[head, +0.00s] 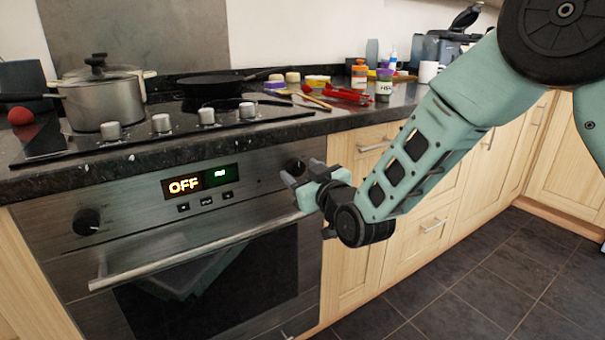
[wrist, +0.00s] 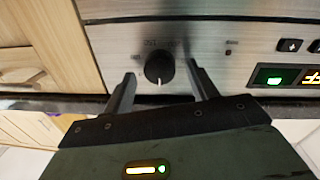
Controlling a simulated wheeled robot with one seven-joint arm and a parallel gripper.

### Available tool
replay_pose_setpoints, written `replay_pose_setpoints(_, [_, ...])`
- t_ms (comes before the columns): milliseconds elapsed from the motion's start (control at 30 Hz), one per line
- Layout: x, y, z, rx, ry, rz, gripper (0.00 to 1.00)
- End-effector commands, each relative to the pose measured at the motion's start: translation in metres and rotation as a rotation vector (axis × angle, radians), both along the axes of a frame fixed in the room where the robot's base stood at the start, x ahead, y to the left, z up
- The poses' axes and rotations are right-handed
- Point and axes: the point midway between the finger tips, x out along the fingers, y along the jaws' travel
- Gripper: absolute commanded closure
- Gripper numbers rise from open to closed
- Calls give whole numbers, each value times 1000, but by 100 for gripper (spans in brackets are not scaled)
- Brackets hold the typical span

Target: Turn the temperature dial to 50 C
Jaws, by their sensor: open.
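The oven's right black dial (head: 294,167) is on the steel control panel, partly hidden behind my gripper in the head view. In the wrist view the dial (wrist: 159,67) shows whole, with a white pointer mark toward the bottom of the picture and faint markings too small to read. My gripper (head: 303,182) is in front of the right end of the panel. In the wrist view my open gripper (wrist: 161,70) has one finger on each side of the dial, with gaps visible between. The oven display (head: 185,185) reads OFF in orange, beside a small green display (head: 222,174).
A left dial (head: 86,221) is on the same panel. The oven door handle (head: 195,250) runs below my gripper. Above, the granite worktop (head: 190,148) edge overhangs, with hob knobs and a steel pot (head: 100,98). Floor to the right is clear.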

Motion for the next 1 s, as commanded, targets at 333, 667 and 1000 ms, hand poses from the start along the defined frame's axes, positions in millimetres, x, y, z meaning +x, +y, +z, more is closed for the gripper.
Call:
replay_pose_setpoints(333, [2, 1, 0, 0, 0, 0, 51])
replay_pose_setpoints(667, [2, 1, 0, 3, 2, 0, 87])
replay_pose_setpoints(1000, [3, 1, 0, 105, 70, -1, 87])
